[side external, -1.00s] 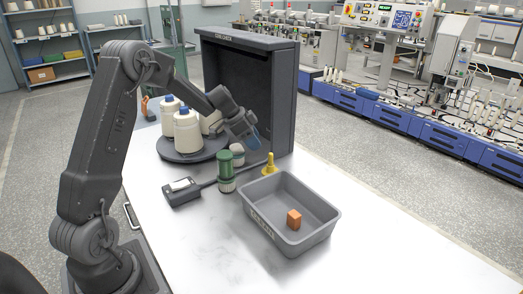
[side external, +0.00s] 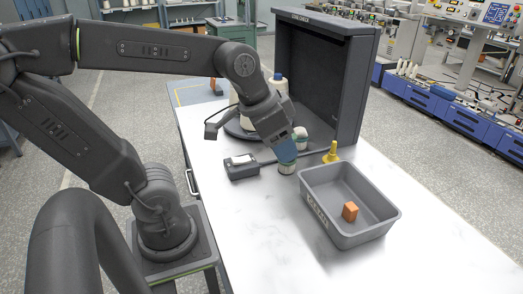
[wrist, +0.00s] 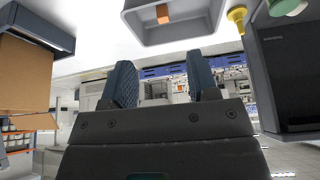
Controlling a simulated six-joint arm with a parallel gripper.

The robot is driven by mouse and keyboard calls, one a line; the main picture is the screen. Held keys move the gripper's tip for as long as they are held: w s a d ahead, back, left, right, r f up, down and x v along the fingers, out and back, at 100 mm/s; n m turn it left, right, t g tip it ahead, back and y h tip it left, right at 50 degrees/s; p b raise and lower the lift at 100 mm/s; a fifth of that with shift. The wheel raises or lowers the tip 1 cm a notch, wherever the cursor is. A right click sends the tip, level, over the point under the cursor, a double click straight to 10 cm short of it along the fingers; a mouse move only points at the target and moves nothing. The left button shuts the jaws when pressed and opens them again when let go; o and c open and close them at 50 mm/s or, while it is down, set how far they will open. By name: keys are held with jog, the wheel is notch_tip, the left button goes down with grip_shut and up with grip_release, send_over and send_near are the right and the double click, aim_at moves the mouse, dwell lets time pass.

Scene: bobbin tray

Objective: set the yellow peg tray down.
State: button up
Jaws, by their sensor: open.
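A grey open tray (side external: 385,226) with a label on its near side stands flat on the white table, with an orange block (side external: 350,211) inside. A yellow peg (side external: 331,154) stands upright on the table just behind the tray, beside it. In the wrist view the tray (wrist: 185,38) is at the top and the yellow peg (wrist: 237,18) is to its right.
A dark open-fronted cabinet (side external: 365,80) stands behind the peg. White cones (side external: 280,82) stand on a round dark base left of it, partly hidden by my arm. The table's front right is clear.

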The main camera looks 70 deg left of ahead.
jog(key=shift+n+y, duration=0.3)
jog(key=shift+n, duration=0.3)
jog(key=s, duration=0.2)
jog(key=s+f, duration=0.1)
jog(key=s, duration=0.1)
jog(key=shift+d, duration=0.3)
dwell(0.4)
